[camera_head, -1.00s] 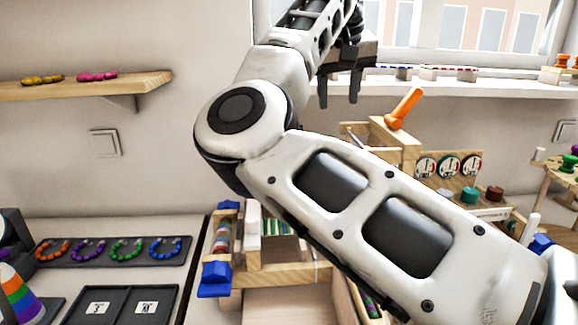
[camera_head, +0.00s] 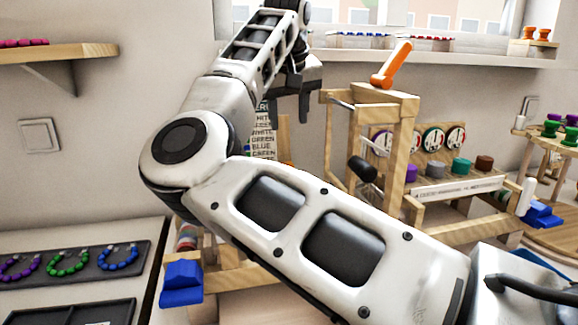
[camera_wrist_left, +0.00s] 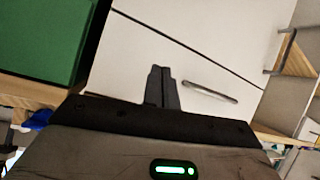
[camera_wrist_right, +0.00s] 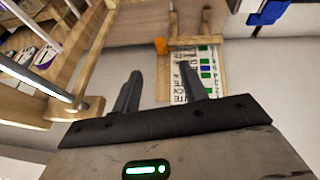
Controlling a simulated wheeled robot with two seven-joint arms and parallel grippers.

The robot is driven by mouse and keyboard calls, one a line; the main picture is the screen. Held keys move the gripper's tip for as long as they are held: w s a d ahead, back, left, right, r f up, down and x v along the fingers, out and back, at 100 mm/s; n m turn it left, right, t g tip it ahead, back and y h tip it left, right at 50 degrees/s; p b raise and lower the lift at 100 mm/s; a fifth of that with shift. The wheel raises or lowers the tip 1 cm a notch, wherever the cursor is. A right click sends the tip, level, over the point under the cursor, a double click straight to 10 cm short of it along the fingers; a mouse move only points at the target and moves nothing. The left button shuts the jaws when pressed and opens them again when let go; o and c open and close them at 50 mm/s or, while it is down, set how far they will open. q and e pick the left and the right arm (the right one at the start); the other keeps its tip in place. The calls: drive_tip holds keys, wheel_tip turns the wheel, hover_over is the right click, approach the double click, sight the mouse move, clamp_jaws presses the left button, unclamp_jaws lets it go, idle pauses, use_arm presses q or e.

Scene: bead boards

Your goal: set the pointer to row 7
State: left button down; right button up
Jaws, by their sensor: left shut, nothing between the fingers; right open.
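A card printed with rows of colour words (camera_head: 262,135) stands upright on a wooden frame, partly hidden behind my right arm. In the right wrist view the card (camera_wrist_right: 205,75) shows coloured patches beside its text. A small orange piece (camera_wrist_right: 161,46) sits at the card's edge; it may be the pointer, but I cannot read its row. My right gripper (camera_head: 290,108) is open and empty close to the card. In the right wrist view its fingers (camera_wrist_right: 160,76) point toward the card, apart from the orange piece. My left gripper (camera_wrist_left: 161,75) is shut and empty, near white cabinet fronts.
A wooden frame with an orange lever (camera_head: 392,66) stands right of my right gripper. Behind it is a rack with dials (camera_head: 432,140) and coloured knobs. A dark tray of bead rings (camera_head: 75,262) lies at the left. A green box (camera_wrist_left: 40,45) is beside my left gripper.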

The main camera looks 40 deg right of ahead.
sight(289, 161)
drive_tip(key=x, duration=1.3)
drive_tip(key=shift+w+f, duration=0.1)
drive_tip(key=shift+f, duration=0.05)
